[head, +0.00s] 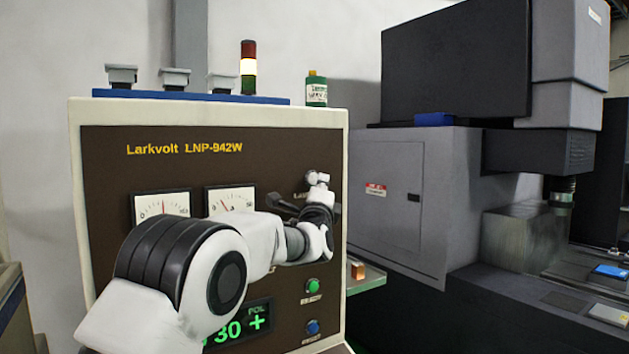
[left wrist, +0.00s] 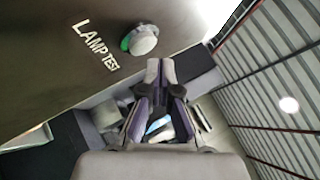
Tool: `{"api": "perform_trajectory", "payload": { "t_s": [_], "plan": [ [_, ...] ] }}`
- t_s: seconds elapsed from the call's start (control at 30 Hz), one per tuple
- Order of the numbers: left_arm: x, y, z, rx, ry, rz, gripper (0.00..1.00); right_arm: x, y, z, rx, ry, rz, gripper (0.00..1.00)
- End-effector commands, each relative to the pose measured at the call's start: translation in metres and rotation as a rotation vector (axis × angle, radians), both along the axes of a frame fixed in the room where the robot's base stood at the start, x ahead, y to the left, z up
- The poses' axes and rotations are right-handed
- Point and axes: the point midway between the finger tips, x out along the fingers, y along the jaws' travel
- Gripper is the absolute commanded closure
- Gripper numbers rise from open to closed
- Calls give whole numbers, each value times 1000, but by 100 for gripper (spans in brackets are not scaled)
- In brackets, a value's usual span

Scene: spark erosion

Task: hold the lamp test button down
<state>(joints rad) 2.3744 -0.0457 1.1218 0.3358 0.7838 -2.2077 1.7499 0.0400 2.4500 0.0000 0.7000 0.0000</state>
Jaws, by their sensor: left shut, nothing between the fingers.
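The lamp test button (left wrist: 143,40) shows in the left wrist view as a pale round cap with a green edge at its base. It stands out from the dark panel beside the white LAMP TEST lettering (left wrist: 97,46). My left gripper (left wrist: 160,68) is shut and empty. Its fingertips appear just beside the button in that view, lower and to the right; I see no clear contact. In the head view, my left arm reaches across the panel to its upper right, and my wrist covers most of the lettering there. I cannot separate the button clearly from my wrist parts in that view.
The brown Larkvolt panel (head: 110,170) carries two dials, a green display (head: 245,325), a green button (head: 312,286) and a blue button (head: 312,327). A signal tower (head: 248,68) and a green bottle (head: 316,89) stand on top. A large grey machine (head: 385,215) is at the right.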

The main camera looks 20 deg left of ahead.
Motion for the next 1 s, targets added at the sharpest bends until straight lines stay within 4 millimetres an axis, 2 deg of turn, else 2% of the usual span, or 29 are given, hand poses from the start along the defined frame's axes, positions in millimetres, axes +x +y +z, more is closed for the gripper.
{"api": "perform_trajectory", "payload": {
  "t_s": [1.0],
  "plan": [
    [5, 7, 1, 0, 0, 0, 100, 0, 0, 9, 0, 0, 0, 60]
  ]
}}
